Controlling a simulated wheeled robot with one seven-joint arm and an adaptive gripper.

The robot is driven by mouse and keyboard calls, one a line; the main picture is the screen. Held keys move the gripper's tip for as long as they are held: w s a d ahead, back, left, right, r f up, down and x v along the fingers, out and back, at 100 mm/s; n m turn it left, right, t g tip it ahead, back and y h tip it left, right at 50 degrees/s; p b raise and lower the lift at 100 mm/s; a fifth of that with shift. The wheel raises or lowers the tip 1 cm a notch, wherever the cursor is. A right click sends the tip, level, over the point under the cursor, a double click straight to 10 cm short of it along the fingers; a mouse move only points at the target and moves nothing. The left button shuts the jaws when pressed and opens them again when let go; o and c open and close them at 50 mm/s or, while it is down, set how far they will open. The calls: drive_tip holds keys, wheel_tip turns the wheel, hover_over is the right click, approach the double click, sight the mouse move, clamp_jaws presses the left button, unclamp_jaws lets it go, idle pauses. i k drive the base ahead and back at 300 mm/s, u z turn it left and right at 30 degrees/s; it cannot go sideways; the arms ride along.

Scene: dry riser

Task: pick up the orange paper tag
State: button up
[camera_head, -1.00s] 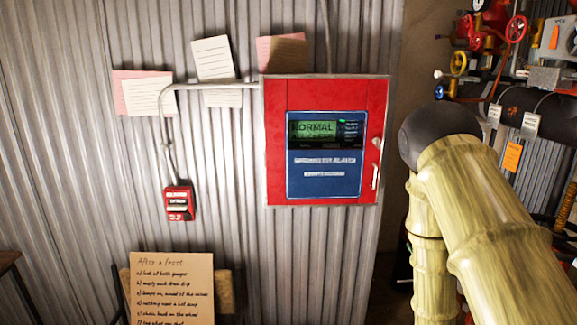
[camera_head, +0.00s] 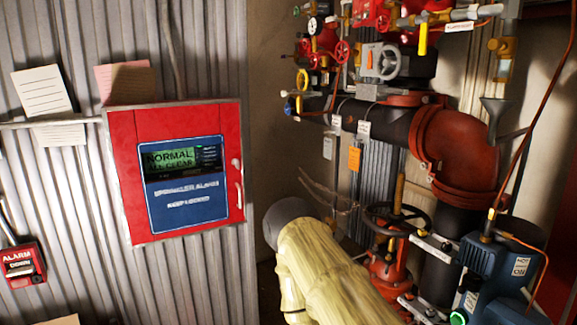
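An orange paper tag (camera_head: 355,158) hangs from the dark horizontal pipe, right of the red alarm panel. It is small in this view and its writing cannot be read. White tags (camera_head: 329,147) and (camera_head: 364,128) hang close to it. My pale yellow arm reaches up from the lower middle of the picture, below and left of the orange tag. My gripper is not in view.
A red alarm panel (camera_head: 122,150) is on the corrugated wall at left. Pipework with a black handwheel (camera_head: 398,217), a large red elbow (camera_head: 460,150) and a blue pump unit (camera_head: 490,265) crowds the right. Red valves (camera_head: 328,45) sit above the tag.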

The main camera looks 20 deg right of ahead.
sight(355, 153)
drive_tip(key=u, duration=0.45)
drive_tip(key=k, duration=0.65)
drive_tip(key=z, duration=1)
drive_tip(key=i, duration=0.4)
drive_tip(key=u, duration=0.05)
